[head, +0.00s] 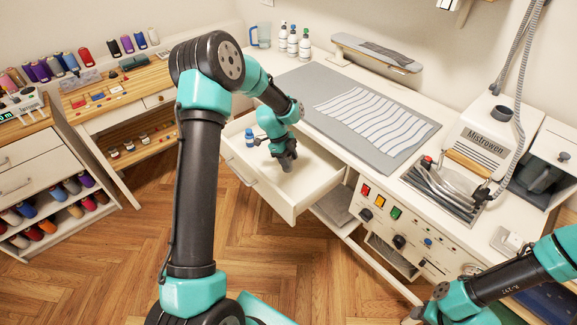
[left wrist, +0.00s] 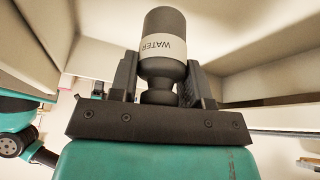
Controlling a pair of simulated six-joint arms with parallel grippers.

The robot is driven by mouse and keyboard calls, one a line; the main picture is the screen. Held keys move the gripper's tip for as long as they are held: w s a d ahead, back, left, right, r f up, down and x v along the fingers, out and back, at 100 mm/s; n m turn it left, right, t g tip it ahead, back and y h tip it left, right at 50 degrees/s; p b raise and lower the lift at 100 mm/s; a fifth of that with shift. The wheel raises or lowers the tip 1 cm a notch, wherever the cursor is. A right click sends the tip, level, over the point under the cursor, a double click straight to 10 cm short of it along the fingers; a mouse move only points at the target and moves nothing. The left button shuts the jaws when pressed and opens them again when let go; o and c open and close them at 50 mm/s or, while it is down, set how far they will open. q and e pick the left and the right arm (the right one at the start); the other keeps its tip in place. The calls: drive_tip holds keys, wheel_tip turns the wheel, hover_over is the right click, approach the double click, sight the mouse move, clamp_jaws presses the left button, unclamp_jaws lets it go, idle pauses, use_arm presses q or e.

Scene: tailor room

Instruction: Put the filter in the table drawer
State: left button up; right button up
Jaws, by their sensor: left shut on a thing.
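The filter (left wrist: 165,70), a dark grey cylinder with a white band reading WATER and a narrower neck, is held between the fingers of my left gripper (left wrist: 165,88). In the head view my left gripper (head: 286,163) points down over the open table drawer (head: 310,190), within its outline. A dark grey shape lies on the drawer's floor just beside the fingers; I cannot tell whether it is the filter or a shadow. In the left wrist view pale walls rise around the filter. My right arm shows at the lower right, but its gripper is out of frame.
A small blue-capped bottle (head: 250,138) stands in the drawer's left part. A striped cloth (head: 375,120) lies on a grey mat above. The iron station (head: 465,170) and control panel stand to the right. Wooden floor is free in front of the drawer.

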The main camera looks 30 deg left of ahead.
use_arm(q)
drive_tip(key=shift+f, duration=0.4)
drive_tip(key=shift+f, duration=1.85)
drive_tip(key=shift+f, duration=0.2)
drive_tip(key=o, duration=0.9)
drive_tip(key=shift+o, duration=0.2)
drive_tip(key=shift+r, duration=0.2)
drive_tip(key=v, duration=1.2)
